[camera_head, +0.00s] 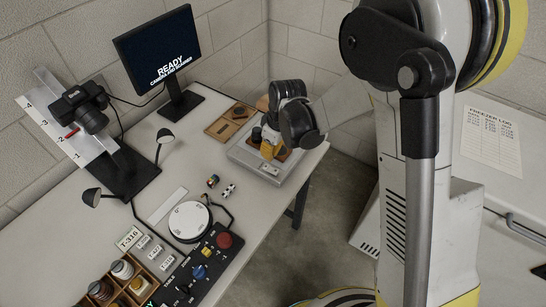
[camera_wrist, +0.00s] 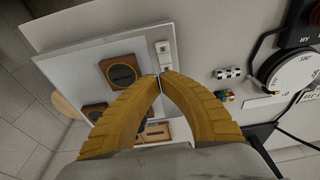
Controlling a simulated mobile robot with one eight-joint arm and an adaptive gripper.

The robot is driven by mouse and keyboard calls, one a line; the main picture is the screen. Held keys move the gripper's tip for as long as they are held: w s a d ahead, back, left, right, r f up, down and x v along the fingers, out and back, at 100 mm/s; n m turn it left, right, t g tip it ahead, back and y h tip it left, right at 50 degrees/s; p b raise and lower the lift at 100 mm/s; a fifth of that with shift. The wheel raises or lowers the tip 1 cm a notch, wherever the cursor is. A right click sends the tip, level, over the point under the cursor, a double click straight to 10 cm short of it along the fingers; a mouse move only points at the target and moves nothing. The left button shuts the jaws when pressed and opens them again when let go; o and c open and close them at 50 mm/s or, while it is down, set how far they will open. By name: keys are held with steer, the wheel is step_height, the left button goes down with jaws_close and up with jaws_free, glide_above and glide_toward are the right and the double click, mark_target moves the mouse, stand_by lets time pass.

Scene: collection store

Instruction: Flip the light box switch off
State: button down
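The light box (camera_head: 238,154) is a flat grey box at the far right end of the table. Its pale top (camera_wrist: 78,58) fills the left of the wrist view. A small white switch (camera_wrist: 163,47) with a darker lower part sits near the box's edge; it also shows faintly in the head view (camera_head: 270,169). My gripper (camera_head: 267,152) is over the box, its yellow fingers pointing down. In the wrist view the fingertips (camera_wrist: 160,78) meet with nothing between them, just below the switch in the picture. I cannot tell whether they touch anything.
Wooden pieces with dark round insets (camera_wrist: 122,70) lie on the box. Small coloured and black-and-white items (camera_wrist: 229,73), a white turntable (camera_head: 189,220) and a black control panel (camera_head: 199,266) lie nearby. A monitor (camera_head: 158,52) and a camera stand (camera_head: 127,171) stand farther back.

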mark_target(273, 169)
step_height(273, 169, up, 10)
steer(key=p, duration=0.3)
steer(key=shift+s+d, duration=0.2)
steer(key=shift+d, duration=0.1)
steer(key=s+d+r+m+t, duration=0.2)
steer(key=s+d+r+m, duration=0.2)
steer(key=s+d+r, duration=0.55)
steer(key=s+d+r+m+t+h, duration=0.1)
steer(key=s+d+r+m, duration=0.1)
steer(key=s+m, duration=0.1)
steer(key=s+d+r+m+t+b, duration=0.1)
steer(key=s+d+r+m+t, duration=0.1)
steer(key=s, duration=0.4)
steer(key=shift+s+d+m+t+h, duration=0.2)
steer(key=shift+d+m+t+h, duration=0.15)
steer(key=shift+d+m, duration=0.4)
steer(key=shift+r, duration=0.15)
